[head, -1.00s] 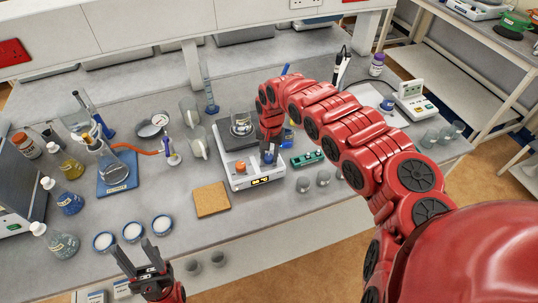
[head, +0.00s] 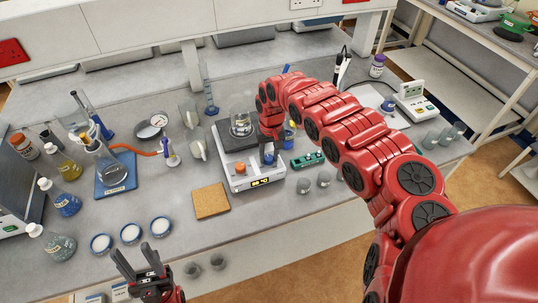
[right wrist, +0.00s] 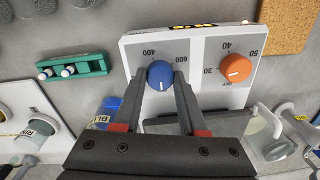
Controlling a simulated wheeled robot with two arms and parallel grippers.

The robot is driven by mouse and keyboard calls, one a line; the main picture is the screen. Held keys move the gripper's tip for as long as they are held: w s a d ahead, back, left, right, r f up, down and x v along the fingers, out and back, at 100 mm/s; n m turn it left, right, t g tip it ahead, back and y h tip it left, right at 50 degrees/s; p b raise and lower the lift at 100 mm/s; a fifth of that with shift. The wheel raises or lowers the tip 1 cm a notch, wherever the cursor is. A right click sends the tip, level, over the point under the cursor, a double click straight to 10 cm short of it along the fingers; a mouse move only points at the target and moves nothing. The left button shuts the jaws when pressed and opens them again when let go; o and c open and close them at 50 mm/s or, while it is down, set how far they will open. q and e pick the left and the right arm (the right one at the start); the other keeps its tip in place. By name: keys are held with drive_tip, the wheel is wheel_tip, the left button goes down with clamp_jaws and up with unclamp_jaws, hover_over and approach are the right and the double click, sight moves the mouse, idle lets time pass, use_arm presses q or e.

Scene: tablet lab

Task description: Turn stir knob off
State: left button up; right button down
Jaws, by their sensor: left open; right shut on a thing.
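The hotplate stirrer (head: 233,182) stands on the bench with a glass beaker (head: 241,126) on its dark top plate. Its blue stir knob (right wrist: 160,75) sits between the fingers of my right gripper (right wrist: 166,84), which is shut on it. The white pointer line on the knob is turned toward the gripper side of the dial. Numbers 400 and 600 show around it. The orange heat knob (right wrist: 236,68) is beside it, apart from the fingers. A small display is lit on the front in the head view. My left gripper (head: 137,262) is open and empty near the front edge.
A cork mat (head: 211,201) lies left of the stirrer. A green rack (head: 308,160) and several small beakers are to its right. Three white-filled dishes (head: 130,233) and several flasks stand at left.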

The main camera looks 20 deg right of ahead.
sight(271, 157)
drive_tip(key=shift+w, duration=0.1)
drive_tip(key=shift+c, duration=2.3)
unclamp_jaws()
drive_tip(key=shift+r, duration=0.1)
wheel_tip(271, 157, up, 17)
drive_tip(key=b, duration=0.5)
drive_tip(key=shift+d, duration=0.35)
drive_tip(key=shift+r, duration=0.1)
